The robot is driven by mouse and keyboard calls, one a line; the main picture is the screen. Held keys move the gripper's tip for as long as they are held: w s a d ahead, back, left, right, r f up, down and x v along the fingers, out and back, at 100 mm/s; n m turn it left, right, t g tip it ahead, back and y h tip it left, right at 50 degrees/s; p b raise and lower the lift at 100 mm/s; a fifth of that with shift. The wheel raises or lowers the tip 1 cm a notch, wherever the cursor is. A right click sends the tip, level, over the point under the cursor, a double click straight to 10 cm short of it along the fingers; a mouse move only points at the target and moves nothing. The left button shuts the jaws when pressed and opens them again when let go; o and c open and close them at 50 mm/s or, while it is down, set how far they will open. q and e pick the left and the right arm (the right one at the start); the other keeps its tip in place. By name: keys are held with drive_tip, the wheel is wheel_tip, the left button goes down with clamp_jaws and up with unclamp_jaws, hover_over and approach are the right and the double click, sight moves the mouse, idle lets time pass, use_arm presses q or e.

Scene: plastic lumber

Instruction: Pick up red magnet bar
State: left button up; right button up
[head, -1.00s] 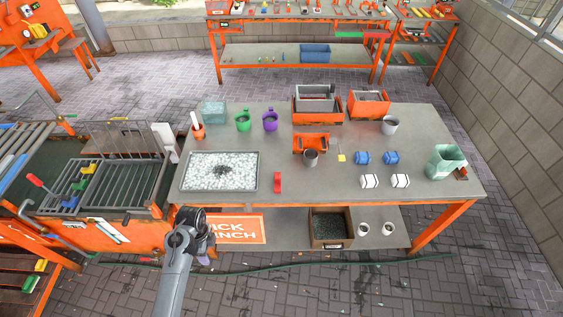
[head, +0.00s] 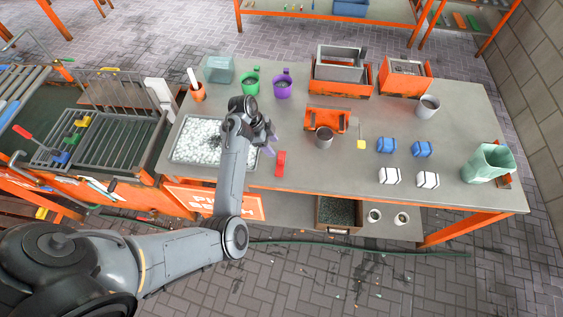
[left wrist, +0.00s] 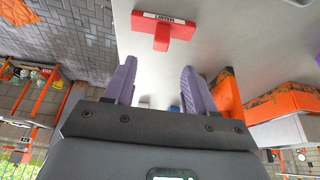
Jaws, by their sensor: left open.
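The red magnet bar (head: 281,163) lies near the front edge of the grey workbench (head: 330,175), just right of the tray of white pellets. In the left wrist view the red magnet bar (left wrist: 161,30) looks T-shaped, with a white lettered label, and lies beyond the fingertips, apart from them. My left gripper (head: 269,146) is above the bench, slightly left of and behind the bar. In the left wrist view my left gripper (left wrist: 157,76) has its two purple fingers spread, with nothing between them. My right gripper is not in view.
The pellet tray (head: 190,155) is partly hidden by my left arm. Green (head: 250,86) and purple (head: 283,88) mugs stand behind. The bench directly around the bar is clear.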

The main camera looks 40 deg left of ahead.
sight(280, 157)
use_arm(q)
drive_tip(key=shift+x, duration=4.9)
drive_tip(key=shift+s+a+f, duration=0.1)
drive_tip(key=shift+a, duration=0.05)
drive_tip(key=shift+c, duration=0.4)
clamp_jaws()
